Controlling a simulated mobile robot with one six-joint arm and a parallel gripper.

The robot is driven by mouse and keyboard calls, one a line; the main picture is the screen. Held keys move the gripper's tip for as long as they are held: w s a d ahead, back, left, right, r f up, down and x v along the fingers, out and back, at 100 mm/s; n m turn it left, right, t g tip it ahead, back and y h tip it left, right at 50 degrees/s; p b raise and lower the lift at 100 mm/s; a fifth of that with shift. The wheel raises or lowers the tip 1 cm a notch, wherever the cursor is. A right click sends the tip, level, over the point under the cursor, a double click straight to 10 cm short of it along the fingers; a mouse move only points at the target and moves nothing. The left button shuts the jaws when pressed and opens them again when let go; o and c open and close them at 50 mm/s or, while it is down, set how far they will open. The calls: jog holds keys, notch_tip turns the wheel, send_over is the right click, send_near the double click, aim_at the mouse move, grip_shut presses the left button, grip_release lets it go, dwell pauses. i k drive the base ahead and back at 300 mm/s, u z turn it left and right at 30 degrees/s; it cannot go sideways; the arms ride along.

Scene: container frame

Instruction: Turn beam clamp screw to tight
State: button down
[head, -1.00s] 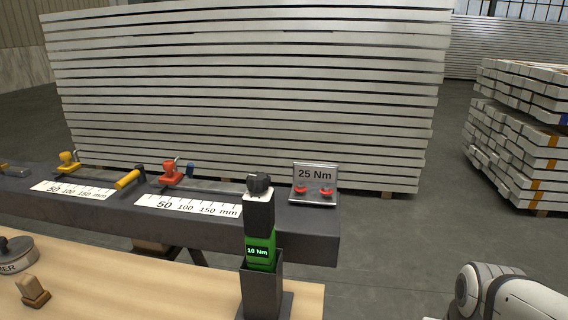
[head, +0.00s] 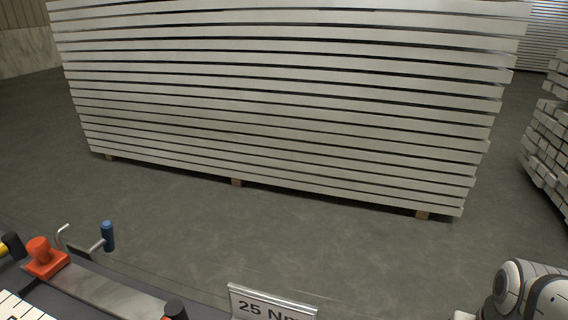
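A bar clamp shows at the bottom left of the head view. Its red part (head: 42,258) sits at the left end of a flat grey bar (head: 115,290). A blue upright grip (head: 108,236) on a thin bent metal rod stands behind the bar. A dark cylinder (head: 175,310) shows near the bar's right end, cut off by the lower edge. I cannot tell which part is the screw or how tight it is. My white arm shows at the lower right, apart from the clamp. My gripper is not in view.
A "25 Nm" sign (head: 272,304) stands at the bottom middle, partly cut off. A white scale strip (head: 20,308) lies at the lower left. A tall stack of grey-white beams (head: 280,100) stands behind, with another stack (head: 550,140) at right. The floor between is clear.

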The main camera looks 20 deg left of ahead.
aim_at(108, 240)
jog(key=u, duration=0.2)
jog(key=i, duration=0.9)
jog(key=u, duration=3)
